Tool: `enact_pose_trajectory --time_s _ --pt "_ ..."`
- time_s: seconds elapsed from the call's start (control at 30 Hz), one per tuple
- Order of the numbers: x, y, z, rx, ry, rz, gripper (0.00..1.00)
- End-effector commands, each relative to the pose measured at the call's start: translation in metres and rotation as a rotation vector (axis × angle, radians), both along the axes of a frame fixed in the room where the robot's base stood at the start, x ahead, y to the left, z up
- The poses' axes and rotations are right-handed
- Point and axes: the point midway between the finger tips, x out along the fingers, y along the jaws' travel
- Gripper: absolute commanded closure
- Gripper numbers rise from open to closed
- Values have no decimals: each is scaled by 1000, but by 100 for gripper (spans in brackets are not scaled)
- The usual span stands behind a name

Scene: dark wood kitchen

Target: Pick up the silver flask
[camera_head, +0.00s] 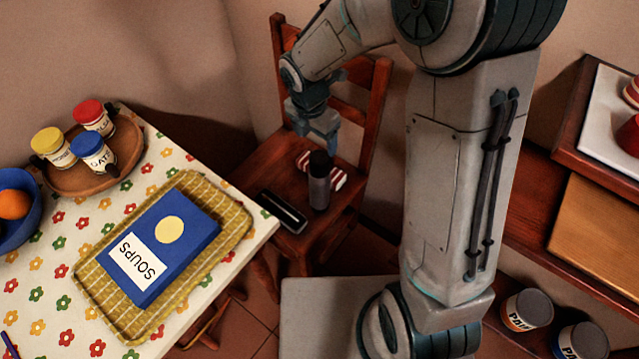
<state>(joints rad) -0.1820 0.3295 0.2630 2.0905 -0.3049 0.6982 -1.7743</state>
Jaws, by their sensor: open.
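The silver flask (319,190) stands upright on the seat of a red-brown wooden chair (262,170). It has a grey body and a black cap. My gripper (318,143) is open and empty, pointing down just above and behind the flask's cap. Whether the fingers overlap the cap's height cannot be told from this view. No part of the flask is between the jaws as far as I see.
A red-and-white striped item (338,178) lies behind the flask, close to it. A dark flat case (282,212) lies at its left. The chair's backrest (378,105) rises behind. A table with a blue soups book (170,235) is at left.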

Motion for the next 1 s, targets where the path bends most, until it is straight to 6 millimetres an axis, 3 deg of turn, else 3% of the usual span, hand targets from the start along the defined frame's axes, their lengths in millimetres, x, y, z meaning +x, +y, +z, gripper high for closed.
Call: enact_pose_trajectory --time_s 0.4,0.73,1.0 --pt "7 -1 -71 -4 9 47 24" --pt "11 -4 -99 -3 8 46 24" --pt "17 -10 -137 -3 7 46 24"
